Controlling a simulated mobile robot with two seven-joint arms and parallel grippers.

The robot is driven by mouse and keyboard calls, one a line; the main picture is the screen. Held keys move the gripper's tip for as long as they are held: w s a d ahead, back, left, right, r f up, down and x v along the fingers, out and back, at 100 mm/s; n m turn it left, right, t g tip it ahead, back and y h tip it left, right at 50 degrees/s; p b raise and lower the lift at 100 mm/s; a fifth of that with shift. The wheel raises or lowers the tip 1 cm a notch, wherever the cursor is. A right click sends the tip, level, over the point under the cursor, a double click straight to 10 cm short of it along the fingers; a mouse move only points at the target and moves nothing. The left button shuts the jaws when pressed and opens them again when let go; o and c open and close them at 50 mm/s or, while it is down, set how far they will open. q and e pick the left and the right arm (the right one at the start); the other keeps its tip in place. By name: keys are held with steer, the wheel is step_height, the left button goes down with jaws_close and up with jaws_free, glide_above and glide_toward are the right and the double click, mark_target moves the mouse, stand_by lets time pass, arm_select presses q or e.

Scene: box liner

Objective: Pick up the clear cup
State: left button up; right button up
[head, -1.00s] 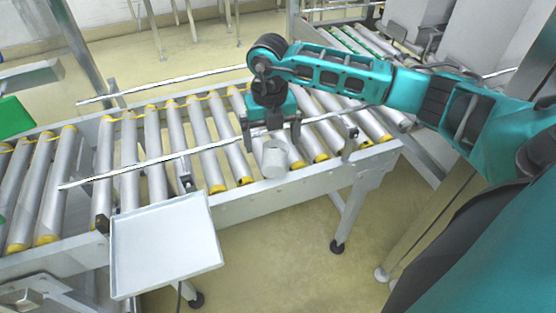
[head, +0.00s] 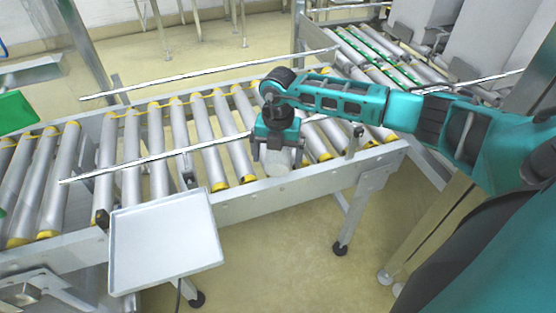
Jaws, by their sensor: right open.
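The clear cup (head: 278,169) shows as a pale, whitish round shape at the near edge of the roller conveyor, right of the picture's middle in the head view. My right gripper (head: 276,155) is open and points down at the cup. Its fingers appear to be on either side of the cup, and the gripper hides the cup's upper part. I cannot tell whether the fingers touch it. My left gripper is out of view.
The roller conveyor (head: 130,160) runs across the scene, with thin guide rails (head: 155,160) above it. A grey tray (head: 163,243) stands in front. A second conveyor (head: 375,55) with rollers lies at the back right. A green panel (head: 15,110) is at the left edge.

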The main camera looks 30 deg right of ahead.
mark_target(277, 155)
step_height(277, 155, down, 4)
steer(key=shift+r, duration=0.2)
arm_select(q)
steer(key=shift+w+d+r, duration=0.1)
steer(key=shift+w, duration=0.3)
arm_select(e)
steer(key=c, duration=1)
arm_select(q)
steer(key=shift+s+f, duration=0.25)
arm_select(e)
steer(key=shift+w, duration=0.1)
steer(key=shift+c, duration=0.2)
steer(key=shift+r, duration=0.1)
